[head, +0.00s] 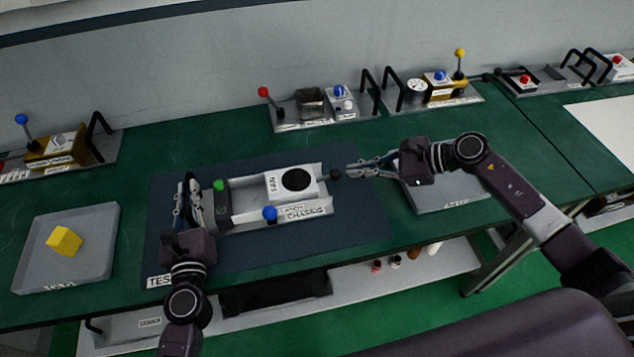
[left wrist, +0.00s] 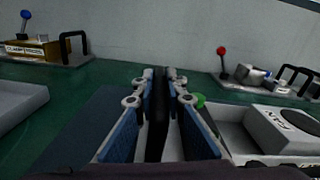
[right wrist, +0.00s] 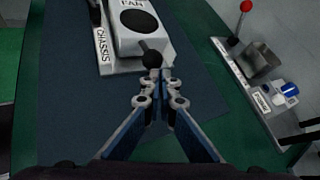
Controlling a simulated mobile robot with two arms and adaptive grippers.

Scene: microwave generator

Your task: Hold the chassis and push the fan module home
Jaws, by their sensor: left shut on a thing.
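The grey chassis (head: 312,209) lies on the dark blue mat, with a green knob (head: 218,185) and a blue knob (head: 270,213). The white fan module (head: 279,187) with a black round top sits in its right part; a black ball knob (head: 336,174) sticks out at its right end. My left gripper (head: 186,184) is shut on the black handle (left wrist: 158,125) at the chassis's left end. My right gripper (head: 352,169) is shut and empty, its tips just right of the ball knob; the right wrist view shows the knob (right wrist: 152,59) at the tips. I cannot tell whether they touch.
A grey tray (head: 98,270) with a yellow block (head: 64,241) stands at left. Another grey tray (head: 440,205) lies under my right arm. Several fixtures with levers, such as one with a red knob (head: 264,92), line the back. The mat (head: 350,235) is bare in front of the chassis.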

